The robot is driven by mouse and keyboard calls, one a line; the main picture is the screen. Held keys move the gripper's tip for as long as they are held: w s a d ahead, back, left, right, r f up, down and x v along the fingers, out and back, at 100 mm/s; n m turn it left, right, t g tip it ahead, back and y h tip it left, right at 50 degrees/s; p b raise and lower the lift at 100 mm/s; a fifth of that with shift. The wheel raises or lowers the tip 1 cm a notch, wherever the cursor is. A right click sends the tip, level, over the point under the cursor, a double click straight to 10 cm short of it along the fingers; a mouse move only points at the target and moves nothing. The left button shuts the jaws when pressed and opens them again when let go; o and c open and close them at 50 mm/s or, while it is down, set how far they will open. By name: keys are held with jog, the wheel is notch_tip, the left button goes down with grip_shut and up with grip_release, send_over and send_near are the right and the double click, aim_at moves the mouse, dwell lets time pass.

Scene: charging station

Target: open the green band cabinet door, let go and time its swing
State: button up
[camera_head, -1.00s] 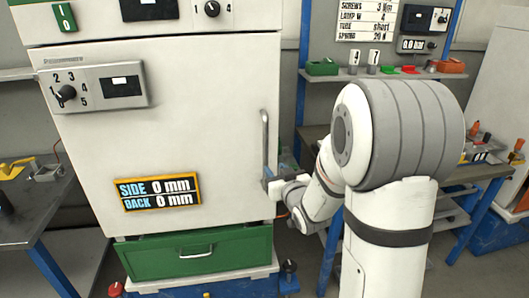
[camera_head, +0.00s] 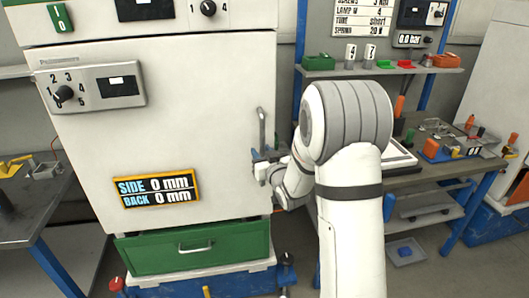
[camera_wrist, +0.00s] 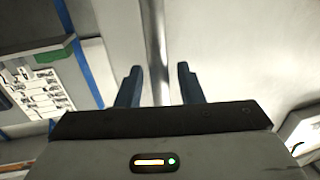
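The white cabinet door (camera_head: 170,140) fills the left and middle of the head view and looks shut. A green drawer front (camera_head: 195,247) lies below it. The door's upright bar handle (camera_head: 262,128) is at its right edge. My gripper (camera_head: 264,156) is at the lower part of this handle. In the wrist view my gripper (camera_wrist: 160,80) is open, with one blue finger on each side of the handle bar (camera_wrist: 154,45). Gaps show between the bar and both fingers. The head view does not show the fingertips clearly.
A display on the door (camera_head: 156,188) reads SIDE 0 mm and BACK 0 mm. A knob panel (camera_head: 88,85) sits above it. A metal table (camera_head: 35,205) stands at left. A workbench (camera_head: 430,175) with several parts is at right, behind my arm.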

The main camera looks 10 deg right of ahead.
jog(key=shift+c, duration=0.2)
grip_shut()
